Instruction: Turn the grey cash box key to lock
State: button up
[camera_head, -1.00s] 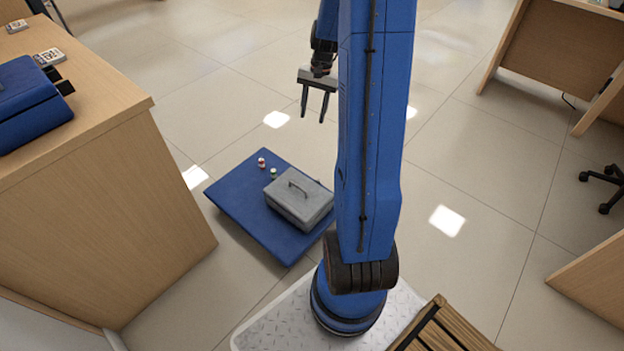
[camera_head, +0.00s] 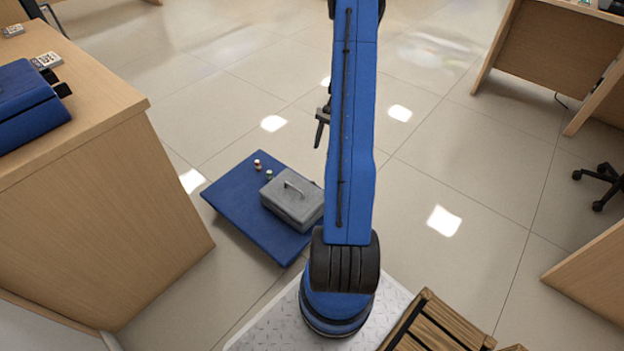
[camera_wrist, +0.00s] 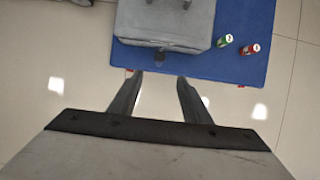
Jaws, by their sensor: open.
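The grey cash box (camera_head: 291,200) with a handle on its lid sits on a blue mat (camera_head: 240,207) on the floor. In the wrist view the cash box (camera_wrist: 165,22) is at the top, with a small dark key or lock piece (camera_wrist: 159,58) on its near side; its turn cannot be told. My gripper (camera_head: 321,130) hangs beyond the mat in the head view, partly behind my arm. In the wrist view my gripper (camera_wrist: 155,80) is open and empty, its fingers pointing toward the box's key side, apart from it.
A wooden counter (camera_head: 110,200) stands left of the mat. A wooden slatted piece (camera_head: 430,325) is at the lower right. Open tiled floor lies beyond the mat.

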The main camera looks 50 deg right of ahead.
jog(key=x, duration=1.6)
jog(key=shift+a+f, duration=0.1)
jog(key=shift+f, duration=0.3)
jog(key=c, duration=1.1)
